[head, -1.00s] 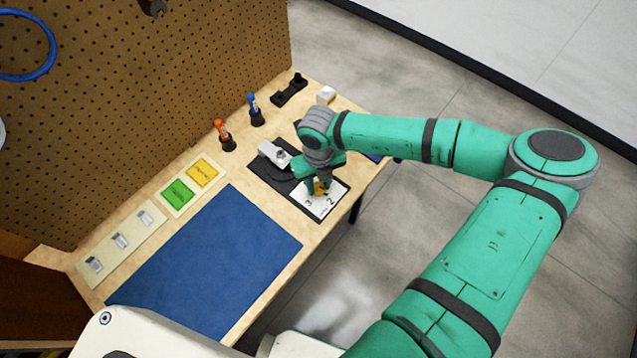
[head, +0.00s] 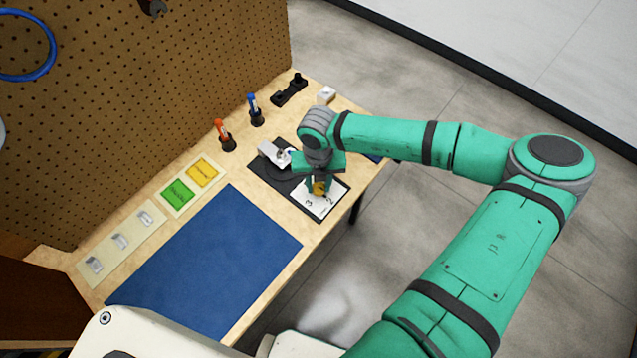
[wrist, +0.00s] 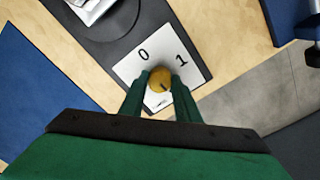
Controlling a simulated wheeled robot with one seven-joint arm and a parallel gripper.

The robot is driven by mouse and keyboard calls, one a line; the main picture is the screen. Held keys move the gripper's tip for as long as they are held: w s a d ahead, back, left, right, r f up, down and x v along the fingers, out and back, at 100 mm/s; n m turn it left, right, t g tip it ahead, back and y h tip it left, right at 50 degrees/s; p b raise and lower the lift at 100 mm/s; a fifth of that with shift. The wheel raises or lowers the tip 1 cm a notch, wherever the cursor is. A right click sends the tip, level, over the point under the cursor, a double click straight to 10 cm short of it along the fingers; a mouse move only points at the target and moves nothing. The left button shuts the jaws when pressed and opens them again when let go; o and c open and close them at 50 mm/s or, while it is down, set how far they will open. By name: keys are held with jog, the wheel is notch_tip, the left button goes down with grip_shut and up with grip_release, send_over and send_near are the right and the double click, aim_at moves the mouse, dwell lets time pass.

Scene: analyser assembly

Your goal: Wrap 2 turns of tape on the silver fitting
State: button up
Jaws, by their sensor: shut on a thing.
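My gripper (head: 319,187) is over the front right end of the dark station on the table. In the wrist view my gripper (wrist: 160,85) has its two green fingers shut on a round yellow knob (wrist: 159,78). The knob (head: 319,188) stands on a white dial plate (head: 313,208) with printed numbers; the plate (wrist: 131,68) shows 0 and 1 near the knob in the wrist view. A silver fitting on the station (head: 265,184) cannot be made out for certain; a pale silver block (head: 270,153) sits at its far end, partly beside my arm.
A blue mat (head: 215,265) covers the front left of the table. Green (head: 177,193) and yellow (head: 202,172) squares lie behind it. An orange tool (head: 224,134) and a blue tool (head: 254,108) stand upright at the back, near a black holder (head: 289,90).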

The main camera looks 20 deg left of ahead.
aim_at(318, 187)
jog(key=shift+a, duration=0.15)
jog(key=o, duration=1)
jog(key=shift+o, duration=0.2)
jog(key=shift+r, duration=0.1)
notch_tip(318, 187, up, 11)
jog(key=shift+f, duration=0.2)
